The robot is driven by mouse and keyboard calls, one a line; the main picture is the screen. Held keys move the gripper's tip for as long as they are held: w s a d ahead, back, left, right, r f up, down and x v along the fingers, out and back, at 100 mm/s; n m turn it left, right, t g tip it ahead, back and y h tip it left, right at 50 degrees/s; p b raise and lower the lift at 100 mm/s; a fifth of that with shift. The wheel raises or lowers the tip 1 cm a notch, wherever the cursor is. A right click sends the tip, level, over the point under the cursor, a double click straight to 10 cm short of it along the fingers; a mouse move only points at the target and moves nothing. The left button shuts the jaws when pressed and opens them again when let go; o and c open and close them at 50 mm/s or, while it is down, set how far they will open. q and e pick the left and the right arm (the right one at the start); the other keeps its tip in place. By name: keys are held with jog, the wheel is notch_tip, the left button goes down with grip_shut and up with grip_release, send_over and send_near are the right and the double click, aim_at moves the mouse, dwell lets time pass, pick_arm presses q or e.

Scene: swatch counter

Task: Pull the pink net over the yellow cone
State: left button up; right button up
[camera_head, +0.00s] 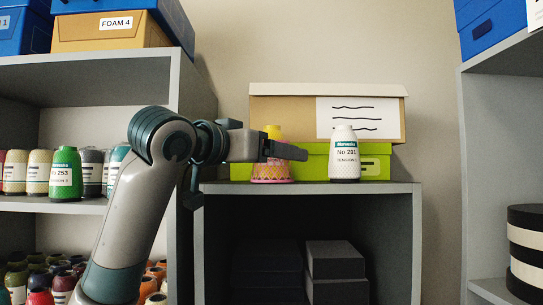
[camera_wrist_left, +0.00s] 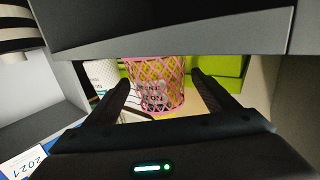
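The yellow cone (camera_head: 273,131) stands on top of the low grey shelf unit, its yellow top showing above my left arm. The pink net (camera_head: 270,173) is around its lower part, with yellow showing through the mesh. My left gripper (camera_head: 298,152) crosses in front of the cone's middle and hides it. In the left wrist view, which is upside down, the net (camera_wrist_left: 160,82) with a label behind its mesh shows between the two spread fingers of my left gripper (camera_wrist_left: 160,90). Gaps show on both sides. My right gripper is out of view.
A white cone (camera_head: 345,162) stands close to the right of the yellow cone. A green box (camera_head: 372,161) and a cardboard box (camera_head: 280,107) are behind them. Several cones, among them a green one (camera_head: 65,175), fill the left shelf. The shelf top's right end is clear.

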pick_arm(q)
jog(key=shift+s, duration=0.1)
jog(key=shift+s+a+f+b, duration=0.1)
jog(key=shift+s+a+b, duration=0.3)
jog(key=shift+b, duration=0.1)
jog(key=b+v, duration=0.7)
jog(key=v, duration=0.9)
jog(key=shift+b, duration=0.3)
